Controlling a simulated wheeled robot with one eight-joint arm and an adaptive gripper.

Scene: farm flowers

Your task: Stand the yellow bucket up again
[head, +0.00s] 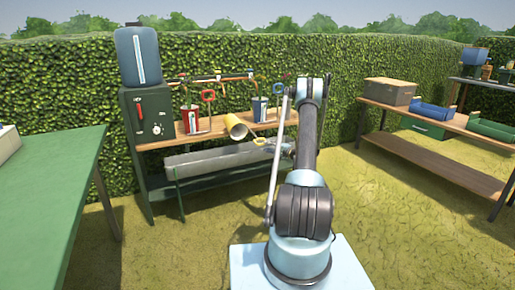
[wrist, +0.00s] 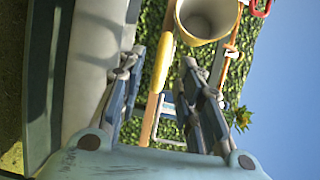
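The yellow bucket (head: 235,126) lies tipped on its side on the wooden bench top, its open end facing right towards my gripper. In the wrist view the bucket (wrist: 206,22) shows at the top with its pale inside visible. A yellow grip-like piece (head: 261,141) shows just right of the bucket; in the wrist view it (wrist: 163,65) lies beyond the gap between my fingers. I cannot tell if it is the bucket's handle. My gripper (wrist: 160,80) is open and empty, short of the bucket. In the head view my arm partly hides it (head: 280,148).
A dark cabinet (head: 149,115) stands left. Grass in front is clear.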

